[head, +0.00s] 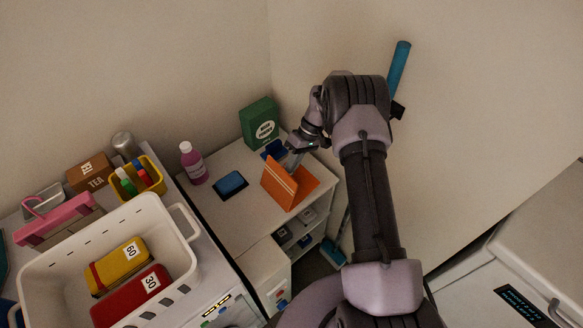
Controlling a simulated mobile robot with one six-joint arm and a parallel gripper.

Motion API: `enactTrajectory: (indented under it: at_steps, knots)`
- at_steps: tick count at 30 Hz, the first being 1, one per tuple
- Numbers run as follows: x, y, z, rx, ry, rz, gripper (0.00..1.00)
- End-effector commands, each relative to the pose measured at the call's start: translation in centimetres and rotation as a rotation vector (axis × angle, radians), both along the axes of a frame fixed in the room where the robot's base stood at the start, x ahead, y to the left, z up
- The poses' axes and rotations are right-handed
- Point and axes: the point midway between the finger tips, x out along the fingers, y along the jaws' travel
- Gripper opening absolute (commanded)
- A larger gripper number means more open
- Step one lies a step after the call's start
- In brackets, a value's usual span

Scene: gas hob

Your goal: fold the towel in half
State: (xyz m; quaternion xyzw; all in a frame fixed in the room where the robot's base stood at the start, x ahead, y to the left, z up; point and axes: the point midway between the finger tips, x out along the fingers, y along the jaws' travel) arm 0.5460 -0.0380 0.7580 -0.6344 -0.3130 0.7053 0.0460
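The orange towel (279,185) with a pale stripe is near the right end of the white counter. Part of it stands up off the surface like a tent, with the rest sloping down to the right. My gripper (292,163) reaches in from the right and is at the towel's raised upper edge. It appears shut on that edge, though the fingertips are small and partly hidden by the cloth.
A white basket (185,241) with yellow and red packs is at left. Walls close in behind; open shelves lie below the towel.

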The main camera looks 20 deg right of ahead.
Motion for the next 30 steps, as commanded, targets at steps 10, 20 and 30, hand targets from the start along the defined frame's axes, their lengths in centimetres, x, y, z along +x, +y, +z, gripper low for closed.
enactTrajectory:
  at_steps: [10, 20, 30]
  knots:
    - [-0.1, 0.1, -0.1, 0.001, 0.002, 0.000, 0.00]
    - [0.0, 0.1, -0.1, 0.002, 0.001, 0.000, 0.27]
    - [0.0, 0.1, 2.9, 0.002, -0.001, -0.001, 0.27]
